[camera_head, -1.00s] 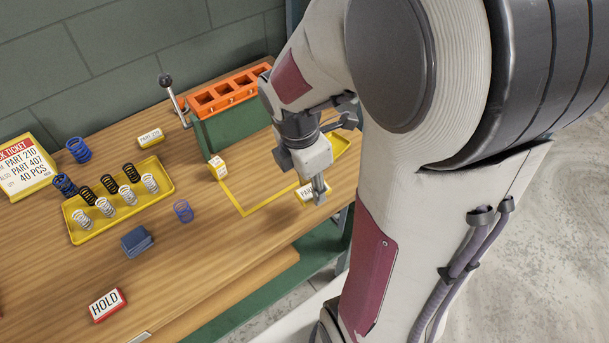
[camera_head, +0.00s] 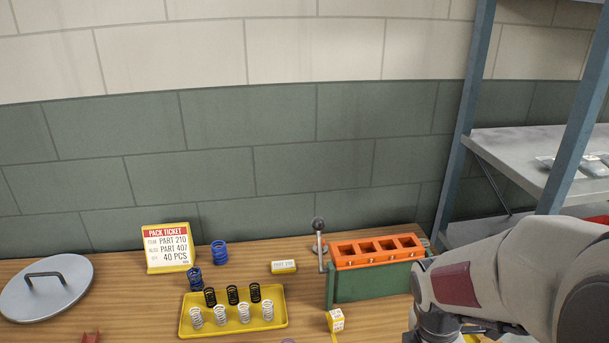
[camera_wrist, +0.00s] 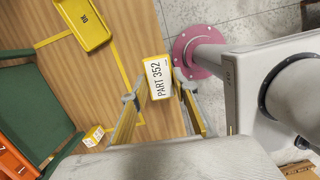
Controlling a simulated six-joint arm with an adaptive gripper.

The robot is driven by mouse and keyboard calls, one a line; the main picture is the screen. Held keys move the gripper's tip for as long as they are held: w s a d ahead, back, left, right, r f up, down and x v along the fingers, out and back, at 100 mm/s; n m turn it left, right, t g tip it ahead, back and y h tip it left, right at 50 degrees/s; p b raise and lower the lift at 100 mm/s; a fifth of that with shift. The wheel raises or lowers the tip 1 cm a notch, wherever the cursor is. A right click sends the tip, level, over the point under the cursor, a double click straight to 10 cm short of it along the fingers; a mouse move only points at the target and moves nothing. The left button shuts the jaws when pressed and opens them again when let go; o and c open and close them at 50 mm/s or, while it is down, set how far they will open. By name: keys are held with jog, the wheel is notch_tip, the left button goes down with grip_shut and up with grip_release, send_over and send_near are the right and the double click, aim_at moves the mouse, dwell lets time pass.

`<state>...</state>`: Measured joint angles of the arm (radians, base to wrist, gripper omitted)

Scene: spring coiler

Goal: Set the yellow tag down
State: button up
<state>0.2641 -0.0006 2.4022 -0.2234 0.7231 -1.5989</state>
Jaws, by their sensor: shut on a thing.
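A yellow tag with a white face reading PART 352 (camera_wrist: 158,76) is between the fingertips of my gripper (camera_wrist: 159,84) in the wrist view. The gripper is shut on it. The tag is over the wooden table near its edge, beside a yellow tape line. I cannot tell whether it touches the table. In the head view only my arm shows at the lower right; the fingers and this tag are out of frame.
A yellow tray (camera_wrist: 83,20) and a small yellow-white box (camera_wrist: 94,136) are on the table. The orange block rack (camera_head: 378,250) stands on a green base. Another tag, PART 210 (camera_head: 283,266), lies left of it. A spring tray (camera_head: 186,325) is farther left. Floor lies past the table edge.

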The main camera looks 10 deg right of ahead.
dwell(0.8)
send_over(386, 326)
jog(key=shift+s+a+f, duration=0.15)
jog(key=shift+f, duration=0.4)
jog(key=shift+s+a+f, duration=0.1)
jog(key=shift+f, duration=0.4)
dwell(0.5)
jog(key=shift+f, duration=1.65)
jog(key=shift+w+f, duration=0.25)
jog(key=shift+f, duration=0.35)
jog(key=shift+f, duration=0.15)
jog(key=o, duration=1)
